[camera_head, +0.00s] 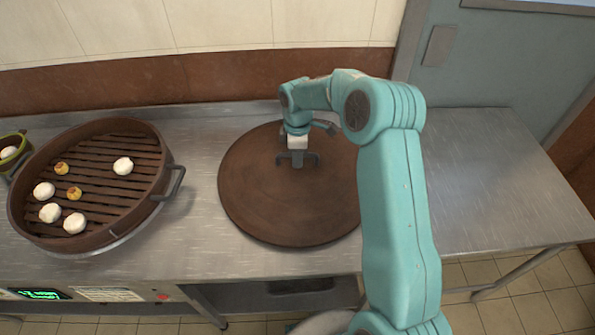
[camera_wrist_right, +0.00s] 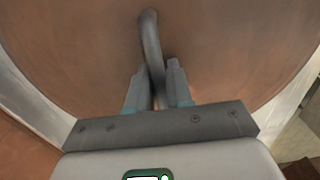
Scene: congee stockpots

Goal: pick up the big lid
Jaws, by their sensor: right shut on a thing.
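The big lid (camera_head: 270,205) is a wide, round, brown disc on the steel counter in the head view. Its brown surface fills most of the right wrist view (camera_wrist_right: 230,50). A dark curved handle (camera_wrist_right: 150,40) stands up from it there. My right gripper (camera_head: 297,160) is over the lid's upper middle in the head view. In the right wrist view its two fingers (camera_wrist_right: 158,85) are shut on the handle, one on each side. My right arm hides the lid's right edge. I cannot tell whether the lid touches the counter. My left gripper is not in view.
A round brown steamer (camera_head: 172,180) with a slatted floor holds several white and yellow buns left of the lid. A green bowl (camera_head: 14,150) is at the far left. The steel counter (camera_head: 490,180) is bare on the right. A brown-and-cream wall stands behind.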

